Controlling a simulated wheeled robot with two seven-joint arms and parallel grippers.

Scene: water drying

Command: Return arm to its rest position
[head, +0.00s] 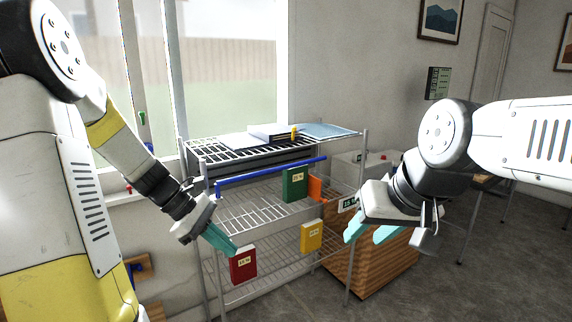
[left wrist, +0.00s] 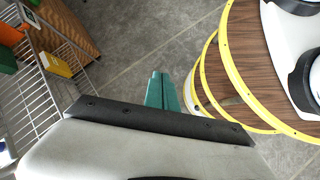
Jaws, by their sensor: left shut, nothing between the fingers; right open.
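My left gripper (head: 222,240) is shut and empty in the head view, its teal fingertips in front of the left side of the wire shelf rack. It also shows in the left wrist view (left wrist: 160,92), fingers together over bare floor. My right gripper (head: 368,234) is open and empty, with its teal fingers pointing down and left, to the right of the rack. Neither gripper visibly holds a thing.
The wire rack (head: 255,219) carries a red box (head: 243,265), a yellow box (head: 311,236), a green box (head: 295,184) and a blue bar (head: 270,171). A wooden crate (head: 375,262) stands behind my right gripper. Floor (head: 480,285) at the right is clear.

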